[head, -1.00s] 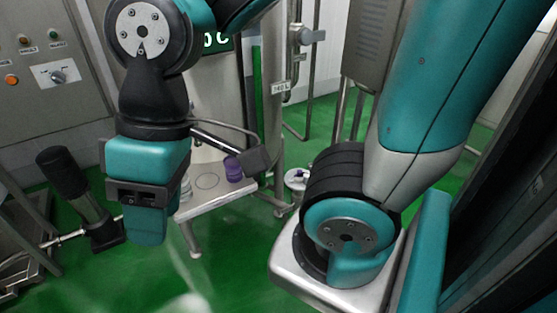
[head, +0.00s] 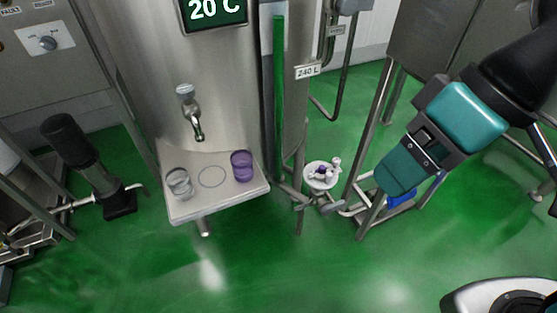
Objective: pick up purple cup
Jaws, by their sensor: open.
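The purple cup (head: 242,166) stands upright on the right part of a small metal shelf (head: 220,207) fixed to the steel tank. A clear glass cup (head: 179,183) stands at the shelf's left end. A ring mark (head: 212,177) lies on the shelf between the two cups. My gripper (head: 393,180) is at the right of the view, well apart from the purple cup. It points down and to the left with nothing seen in it.
A metal tap (head: 195,118) sticks out from the tank (head: 215,75) above the shelf. A small round stand (head: 321,178) with a white fitting is right of the shelf. A metal frame (head: 372,150) rises behind my gripper. Green floor (head: 290,265) in front is clear.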

